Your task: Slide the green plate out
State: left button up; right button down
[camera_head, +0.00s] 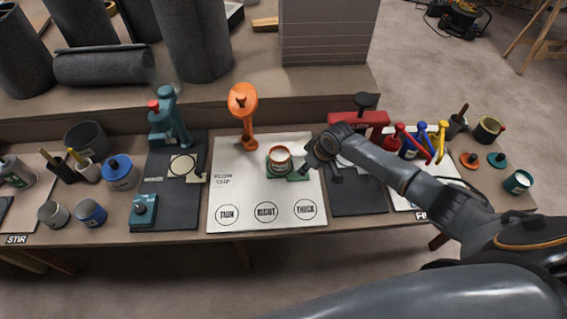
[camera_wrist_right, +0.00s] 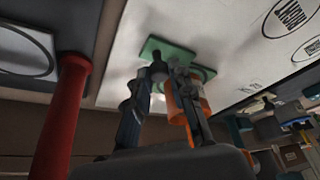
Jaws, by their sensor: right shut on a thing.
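The green plate (camera_head: 297,177) lies on the white FLOW CUP mat (camera_head: 236,195), its near right end showing from under a small cup (camera_head: 280,156) with a copper-coloured rim. In the right wrist view the green plate (camera_wrist_right: 165,50) shows just beyond my fingertips. My right gripper (camera_head: 318,168) is at the plate's right end, right of the cup. In the wrist view my right gripper (camera_wrist_right: 167,72) is closed at the plate; the exact contact is partly hidden by the fingers. My left gripper is not in view.
An orange stand (camera_head: 243,104) rises behind the cup. A red clamp-like tool (camera_head: 361,121) stands right of it, close to my right arm. Circles marked THIN, RIGHT and THICK lie along the mat's front, which is clear. A teal press (camera_head: 168,118) stands left.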

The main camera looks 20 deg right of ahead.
jog(key=d, duration=0.1)
jog(key=s+d, duration=0.1)
jog(key=d, duration=0.1)
jog(key=shift+d, duration=0.1)
jog(key=c, duration=1.2)
grip_release()
jog(key=shift+d, duration=0.1)
jog(key=shift+r, duration=0.15)
jog(key=v, duration=1.1)
jog(key=shift+s+r, duration=0.2)
jog(key=shift+r, duration=0.05)
